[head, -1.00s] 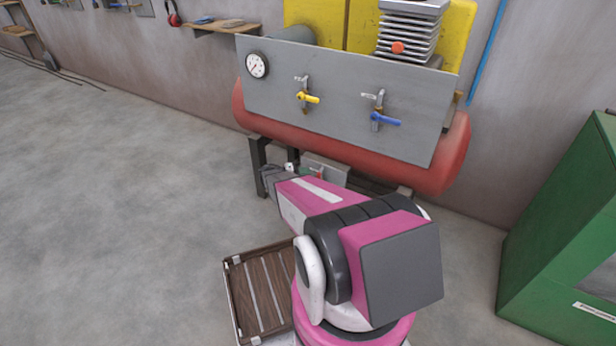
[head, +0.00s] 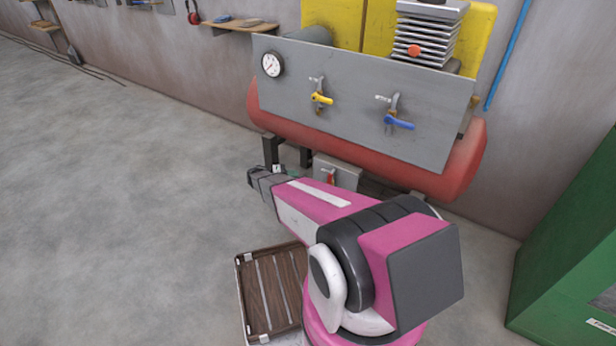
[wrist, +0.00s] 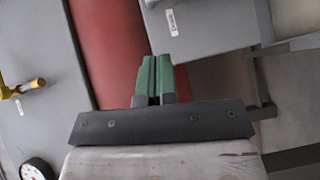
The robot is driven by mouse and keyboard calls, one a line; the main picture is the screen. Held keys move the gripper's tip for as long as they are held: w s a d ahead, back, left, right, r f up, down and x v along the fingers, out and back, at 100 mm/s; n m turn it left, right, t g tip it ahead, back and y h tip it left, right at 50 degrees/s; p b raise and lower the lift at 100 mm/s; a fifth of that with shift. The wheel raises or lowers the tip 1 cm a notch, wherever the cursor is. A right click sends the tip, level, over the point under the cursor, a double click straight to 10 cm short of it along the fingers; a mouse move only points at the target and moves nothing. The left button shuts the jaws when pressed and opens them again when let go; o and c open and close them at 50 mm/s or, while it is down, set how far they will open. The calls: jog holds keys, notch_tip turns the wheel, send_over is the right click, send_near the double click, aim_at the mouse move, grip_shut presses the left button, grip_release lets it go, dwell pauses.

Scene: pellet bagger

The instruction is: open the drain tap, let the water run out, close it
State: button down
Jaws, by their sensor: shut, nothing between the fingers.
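A small red handle (head: 331,177) shows on a grey box (head: 345,170) low under the red tank; I cannot tell for sure that it is the drain tap. A yellow-handled tap (head: 321,98) and a blue-handled tap (head: 398,122) sit on the grey panel above; the yellow handle (wrist: 22,88) also shows in the wrist view. My gripper (wrist: 157,62) has its green fingers together and empty. In the head view it is low, left of the grey box and apart from the red handle. No running water shows.
The red tank (head: 468,160) stands against the wall, with a gauge (head: 272,64) on its panel. A slatted wooden tray (head: 262,290) lies on the floor beside my arm. A green cabinet (head: 575,250) is at the right. The floor at left is clear.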

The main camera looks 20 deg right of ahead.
send_near(329, 182)
jog(key=w+d+r, duration=0.1)
jog(key=w+d, duration=0.2)
jog(key=w, duration=0.1)
jog(key=shift+s+d+f, duration=0.1)
jog(key=shift+s+d, duration=0.65)
jog(key=shift+d, duration=0.15)
jog(key=shift+s+d+f, duration=0.1)
jog(key=shift+s+d, duration=0.65)
jog(key=shift+d, duration=0.2)
jog(key=shift+s+d+r+m+y, duration=0.1)
jog(key=shift+s+r+m+y, duration=0.1)
jog(key=shift+m+y, duration=0.2)
